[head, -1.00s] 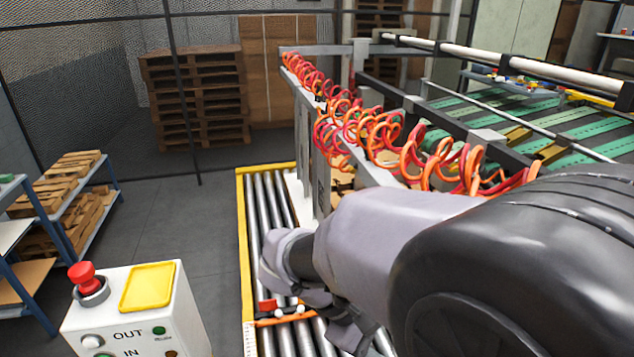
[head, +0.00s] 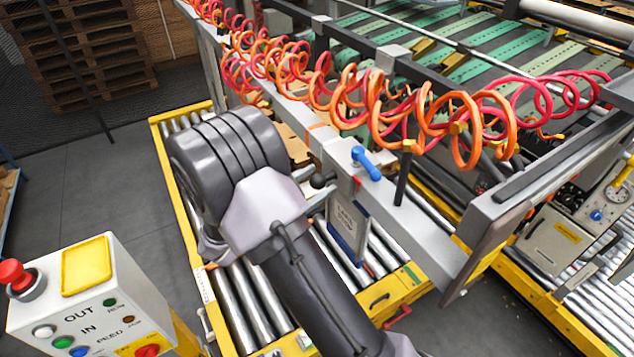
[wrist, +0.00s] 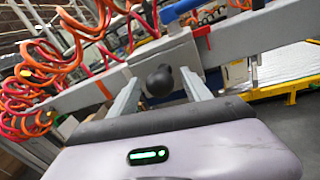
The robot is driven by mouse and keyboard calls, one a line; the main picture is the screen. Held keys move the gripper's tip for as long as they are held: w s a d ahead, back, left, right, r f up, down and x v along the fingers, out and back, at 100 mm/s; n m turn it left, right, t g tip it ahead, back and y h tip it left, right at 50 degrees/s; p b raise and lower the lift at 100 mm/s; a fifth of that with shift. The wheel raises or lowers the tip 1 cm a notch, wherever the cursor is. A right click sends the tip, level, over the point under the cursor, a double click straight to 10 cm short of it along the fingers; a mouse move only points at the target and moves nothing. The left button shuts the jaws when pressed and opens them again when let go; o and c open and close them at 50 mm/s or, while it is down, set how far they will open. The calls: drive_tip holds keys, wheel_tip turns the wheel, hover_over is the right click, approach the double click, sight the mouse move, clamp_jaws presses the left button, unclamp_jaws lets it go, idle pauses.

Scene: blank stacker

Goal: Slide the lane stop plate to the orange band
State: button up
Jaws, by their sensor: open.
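The lane stop plate (head: 348,226) hangs upright below a grey rail (head: 405,228), over the rollers. Its carriage has a blue lever (head: 365,163) on top and a black ball knob (head: 322,180) on the near side. In the wrist view the knob (wrist: 160,82) shows between the two fingers of my gripper (wrist: 158,76). My gripper (head: 311,187) is open, its fingers on either side of the knob; I cannot tell whether they touch it. The orange band (head: 316,126) is on the rail, beyond the carriage; it is left of the carriage in the wrist view (wrist: 104,89).
Coiled red and orange hoses (head: 385,105) hang above and along the rail. A red mark (head: 357,184) is close to the carriage. A yellow-framed roller conveyor (head: 235,305) lies below. A control box (head: 95,300) with a red button stands at the left.

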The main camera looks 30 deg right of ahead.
drive_tip(key=shift+w+d, duration=0.1)
drive_tip(key=shift+d, duration=0.2)
drive_tip(key=shift+c, duration=0.5)
clamp_jaws()
idle(0.8)
